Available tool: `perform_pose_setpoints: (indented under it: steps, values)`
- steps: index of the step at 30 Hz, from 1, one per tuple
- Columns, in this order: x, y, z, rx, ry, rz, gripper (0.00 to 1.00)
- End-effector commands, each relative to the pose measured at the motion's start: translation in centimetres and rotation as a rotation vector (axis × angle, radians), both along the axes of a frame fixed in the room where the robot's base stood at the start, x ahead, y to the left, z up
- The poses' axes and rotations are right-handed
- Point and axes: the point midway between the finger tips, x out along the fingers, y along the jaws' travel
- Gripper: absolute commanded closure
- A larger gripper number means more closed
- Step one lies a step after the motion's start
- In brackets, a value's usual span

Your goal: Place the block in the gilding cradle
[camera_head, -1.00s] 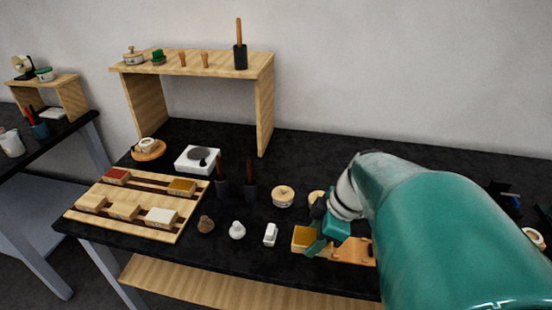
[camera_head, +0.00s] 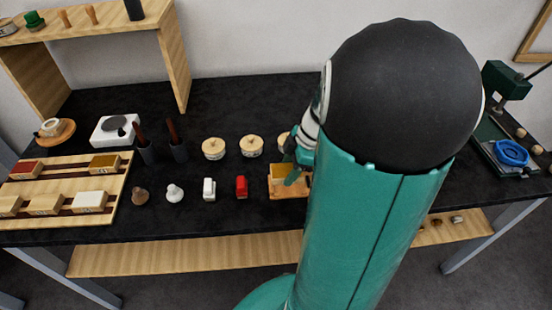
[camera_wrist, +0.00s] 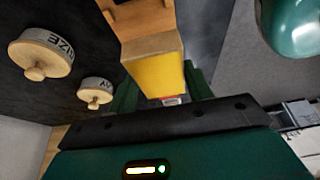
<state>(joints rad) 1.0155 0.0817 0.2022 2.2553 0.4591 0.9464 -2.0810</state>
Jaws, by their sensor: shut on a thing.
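The block (camera_head: 281,171), pale wood with a golden-yellow face, is at the wooden gilding cradle (camera_head: 287,192), near the front edge of the black table. My gripper (camera_head: 293,173) is shut on the block, partly hidden behind my arm. In the wrist view, the block (camera_wrist: 153,76) sits between my green fingers (camera_wrist: 160,92), its yellow face towards the camera. The cradle (camera_wrist: 140,22) shows just beyond it. I cannot tell whether the block rests fully in the cradle or is slightly above it.
Red (camera_head: 241,186) and white (camera_head: 209,188) small items stand left of the cradle. Round lidded jars (camera_head: 214,149) stand behind. A slatted wooden rack (camera_head: 70,185) with blocks lies at left. A blue ring (camera_head: 511,152) lies on a device at right.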

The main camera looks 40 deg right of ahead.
Motion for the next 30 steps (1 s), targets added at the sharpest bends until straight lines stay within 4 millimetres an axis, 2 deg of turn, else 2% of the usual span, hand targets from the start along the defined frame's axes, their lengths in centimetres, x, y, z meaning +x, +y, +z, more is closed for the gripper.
perform_pose_setpoints:
  steps: [8,14,25,26,28,29,30]
  values:
    - [0.3,-1.7,-1.9,0.0,0.0,-0.001,0.76]
    - [0.3,-1.6,-4.7,0.001,0.001,0.0,0.76]
    - [0.3,-1.6,-5.2,0.0,0.0,0.001,0.76]
    - [0.3,-1.6,-5.2,-0.001,0.0,0.001,0.46]
    - [0.3,-1.6,-5.1,-0.002,-0.001,0.001,0.32]
    - [0.3,-1.6,-5.1,-0.001,0.0,0.001,0.28]
    - [0.3,-1.6,-5.1,-0.002,-0.001,0.001,0.28]
